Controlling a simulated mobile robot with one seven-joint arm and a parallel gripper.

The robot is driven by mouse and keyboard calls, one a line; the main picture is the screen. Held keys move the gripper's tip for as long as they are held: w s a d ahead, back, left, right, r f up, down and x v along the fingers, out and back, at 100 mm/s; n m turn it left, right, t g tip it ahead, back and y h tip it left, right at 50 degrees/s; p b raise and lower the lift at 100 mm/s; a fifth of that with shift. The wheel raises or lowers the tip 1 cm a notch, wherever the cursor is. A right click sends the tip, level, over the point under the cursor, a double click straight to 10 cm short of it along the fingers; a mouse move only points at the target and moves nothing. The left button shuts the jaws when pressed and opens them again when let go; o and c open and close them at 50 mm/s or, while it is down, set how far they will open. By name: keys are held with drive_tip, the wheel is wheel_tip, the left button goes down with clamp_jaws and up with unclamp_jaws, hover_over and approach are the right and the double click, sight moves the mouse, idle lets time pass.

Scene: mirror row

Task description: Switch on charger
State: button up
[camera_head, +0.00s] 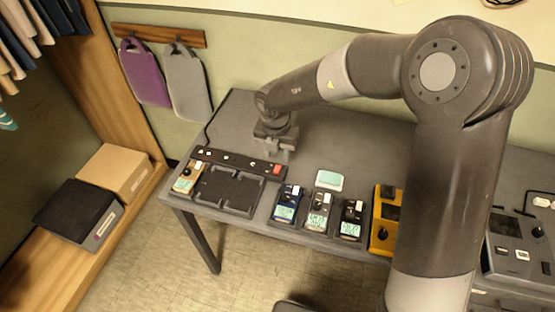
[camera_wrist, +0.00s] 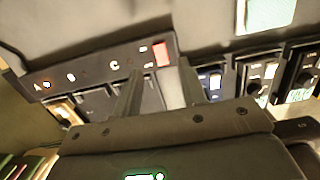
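The charger (camera_head: 228,190) is a dark tray with bays on the table's left part. A dark strip runs along its back edge with small marks and a red switch (camera_head: 277,169) at its right end. In the wrist view the strip shows letters A, B and C, and the red switch (camera_wrist: 162,53) lies ahead between my fingers. A tan handheld device (camera_head: 187,178) sits in the charger's left bay; the other bays look empty. My gripper (camera_head: 281,157) is open, empty and pointing down, just behind the switch. Whether it touches the strip cannot be told.
Blue (camera_head: 287,203), tan (camera_head: 319,212) and black (camera_head: 352,220) devices stand right of the charger, with a pale green-topped item (camera_head: 329,180) behind. A yellow device (camera_head: 384,224) is further right, partly hidden by my arm. A grey unit (camera_head: 517,245) stands at far right. The table behind is clear.

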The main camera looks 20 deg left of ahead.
sight(277, 170)
drive_tip(key=r, duration=0.5)
drive_tip(key=shift+s+r, duration=0.3)
drive_tip(key=shift+r, duration=0.1)
